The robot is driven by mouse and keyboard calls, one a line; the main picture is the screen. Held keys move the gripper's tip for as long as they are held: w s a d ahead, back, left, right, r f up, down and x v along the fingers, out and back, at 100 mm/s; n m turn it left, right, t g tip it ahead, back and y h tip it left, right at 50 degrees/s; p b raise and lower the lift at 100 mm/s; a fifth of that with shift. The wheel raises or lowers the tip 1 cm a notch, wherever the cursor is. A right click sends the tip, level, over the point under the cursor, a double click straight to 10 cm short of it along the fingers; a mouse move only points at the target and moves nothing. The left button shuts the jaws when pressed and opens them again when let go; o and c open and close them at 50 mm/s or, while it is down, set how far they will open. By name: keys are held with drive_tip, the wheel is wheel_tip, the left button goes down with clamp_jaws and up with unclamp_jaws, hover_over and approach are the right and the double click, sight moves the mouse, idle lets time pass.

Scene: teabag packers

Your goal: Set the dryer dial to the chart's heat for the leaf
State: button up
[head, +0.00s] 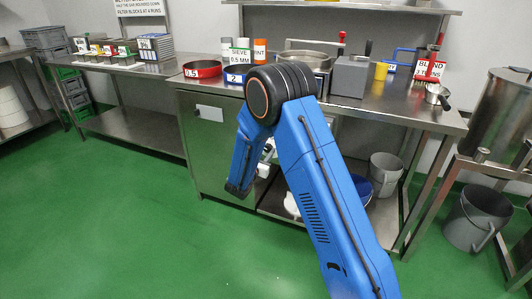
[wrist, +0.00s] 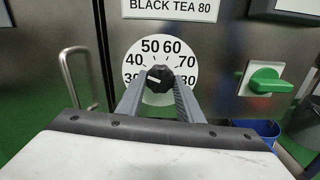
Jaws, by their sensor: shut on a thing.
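In the wrist view, the dryer dial is a white round face (wrist: 185,52) with black numbers from 30 to 80 around a black knob (wrist: 160,87). A white pointer mark on the knob points left, toward the 30 to 40 side; its exact reading is hard to tell. My gripper (wrist: 158,92) is shut on the knob, one finger at each side. The fingers partly cover the lower dial. Above it, the chart (wrist: 170,8) shows only its bottom line, "BLACK TEA 80". In the head view, my arm hides the dial and my gripper's fingertips.
A green switch knob (wrist: 264,80) sits on a white plate right of the dial. A metal handle (wrist: 70,75) is at left, and a blue bin (wrist: 262,130) stands low right. In the head view, a steel bench (head: 400,110) holds pots and tools. The green floor is open in front.

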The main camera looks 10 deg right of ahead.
drive_tip(key=m, duration=1.4)
drive_tip(key=shift+m, duration=0.3)
drive_tip(key=m, duration=1)
drive_tip(key=shift+m, duration=0.4)
drive_tip(key=o, duration=1.1)
drive_tip(key=shift+c, duration=0.2)
drive_tip(key=shift+s+a+r, duration=0.1)
